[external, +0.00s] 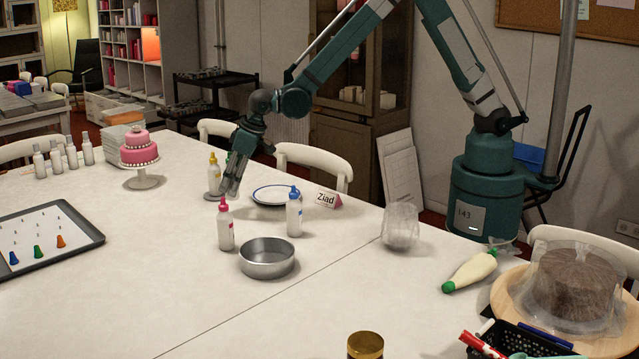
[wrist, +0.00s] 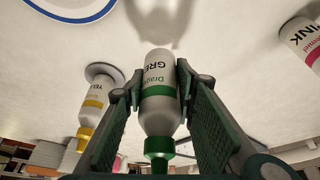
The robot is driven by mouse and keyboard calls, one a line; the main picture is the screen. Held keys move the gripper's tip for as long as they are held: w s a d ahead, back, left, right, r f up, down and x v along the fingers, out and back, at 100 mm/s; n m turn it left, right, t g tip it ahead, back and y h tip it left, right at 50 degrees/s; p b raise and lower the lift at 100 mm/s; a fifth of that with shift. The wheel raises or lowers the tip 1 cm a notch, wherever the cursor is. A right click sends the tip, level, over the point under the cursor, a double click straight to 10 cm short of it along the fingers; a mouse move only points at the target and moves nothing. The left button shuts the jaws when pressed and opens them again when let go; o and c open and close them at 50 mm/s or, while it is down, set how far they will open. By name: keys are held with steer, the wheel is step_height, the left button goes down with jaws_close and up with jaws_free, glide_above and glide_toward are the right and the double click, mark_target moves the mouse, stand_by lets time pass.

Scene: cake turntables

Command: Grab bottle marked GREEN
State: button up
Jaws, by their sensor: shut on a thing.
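A white bottle with a green band, a green cap and a label starting "GRE" (wrist: 158,112) stands between the two fingers of my gripper (wrist: 160,84) in the wrist view. The pads press on its sides. In the external view my gripper (external: 229,184) is low over the table behind the red-capped bottle, and it hides most of the green bottle. I cannot tell whether the bottle's base touches the table.
A yellow-capped bottle (external: 214,174) stands close beside my gripper. The red-capped bottle (external: 226,228), blue-capped bottle (external: 294,215), blue-rimmed plate (external: 276,195) and metal pan (external: 267,258) are nearby. A pink cake (external: 139,150) on a stand is to the left.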

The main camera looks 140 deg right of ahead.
step_height(320, 180, up, 5)
steer(key=shift+f+p, duration=0.2)
steer(key=shift+p, duration=0.15)
stand_by(0.5)
